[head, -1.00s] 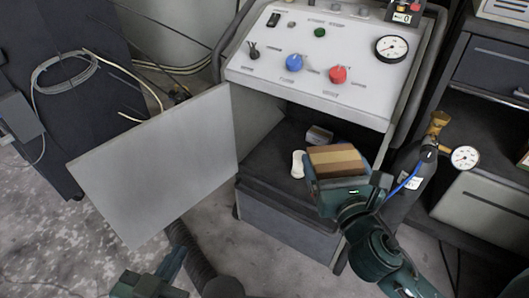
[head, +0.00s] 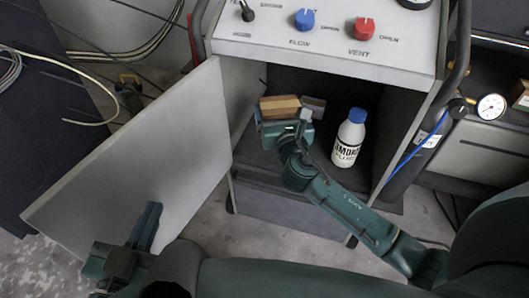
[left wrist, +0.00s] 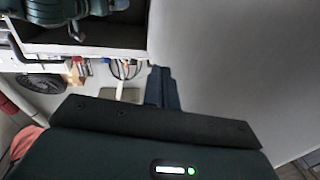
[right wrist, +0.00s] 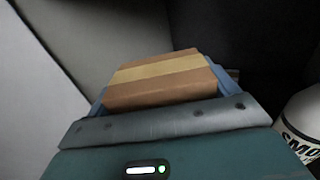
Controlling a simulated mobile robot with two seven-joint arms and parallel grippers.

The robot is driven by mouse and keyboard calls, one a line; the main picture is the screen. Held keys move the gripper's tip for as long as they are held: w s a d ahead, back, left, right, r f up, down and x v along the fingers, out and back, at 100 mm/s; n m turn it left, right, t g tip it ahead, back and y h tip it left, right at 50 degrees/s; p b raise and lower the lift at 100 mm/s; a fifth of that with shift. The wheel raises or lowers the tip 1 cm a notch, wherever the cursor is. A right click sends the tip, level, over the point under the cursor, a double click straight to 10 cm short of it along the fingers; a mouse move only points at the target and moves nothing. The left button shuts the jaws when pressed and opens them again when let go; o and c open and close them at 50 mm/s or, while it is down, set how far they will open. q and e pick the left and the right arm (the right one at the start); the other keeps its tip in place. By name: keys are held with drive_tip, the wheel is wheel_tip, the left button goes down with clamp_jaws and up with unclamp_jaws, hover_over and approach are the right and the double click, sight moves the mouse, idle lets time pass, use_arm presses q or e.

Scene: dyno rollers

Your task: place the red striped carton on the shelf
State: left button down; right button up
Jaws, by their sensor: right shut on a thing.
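A brown carton with a tan stripe (head: 280,103) is in my right gripper (head: 283,117), inside the open cabinet under the control panel. In the right wrist view the carton (right wrist: 160,82) sits between the two blue fingers, which are shut on it. It is over the left part of the dark shelf (head: 322,148); I cannot tell whether it touches the shelf. My left gripper (head: 148,222) looks shut and empty, beside the open door's face. Its fingers also show close together in the left wrist view (left wrist: 163,85).
A white bottle with a blue cap (head: 350,138) stands on the shelf right of my right gripper. A small greyish box (head: 314,106) is just behind and right of the carton. The grey cabinet door (head: 140,150) is open to the left. A gas cylinder (head: 413,150) with a gauge stands at right.

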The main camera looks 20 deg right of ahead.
drive_tip(key=shift+m+h, duration=0.4)
drive_tip(key=shift+h, duration=0.4)
drive_tip(key=w+f+b, duration=0.2)
drive_tip(key=w+f, duration=0.1)
drive_tip(key=w+f+b, duration=0.3)
drive_tip(key=f, duration=0.1)
drive_tip(key=w+f+b, duration=0.2)
drive_tip(key=w+f, duration=0.1)
drive_tip(key=f, duration=0.1)
drive_tip(key=shift+w+a+b, duration=0.1)
drive_tip(key=shift+a+b, duration=0.2)
drive_tip(key=shift+a, duration=0.05)
wheel_tip(320, 180, down, 4)
drive_tip(key=b, duration=0.2)
drive_tip(key=shift+b, duration=0.4)
use_arm(q)
wheel_tip(320, 180, up, 8)
drive_tip(key=m+t+h, duration=0.3)
drive_tip(key=m+h, duration=0.5)
drive_tip(key=h, duration=0.1)
drive_tip(key=shift+d+m+h, duration=0.15)
drive_tip(key=shift+m+h, duration=0.15)
drive_tip(key=shift+h, duration=0.1)
use_arm(e)
drive_tip(key=shift+f, duration=0.15)
drive_tip(key=o, duration=0.9)
use_arm(q)
drive_tip(key=shift+s, duration=0.1)
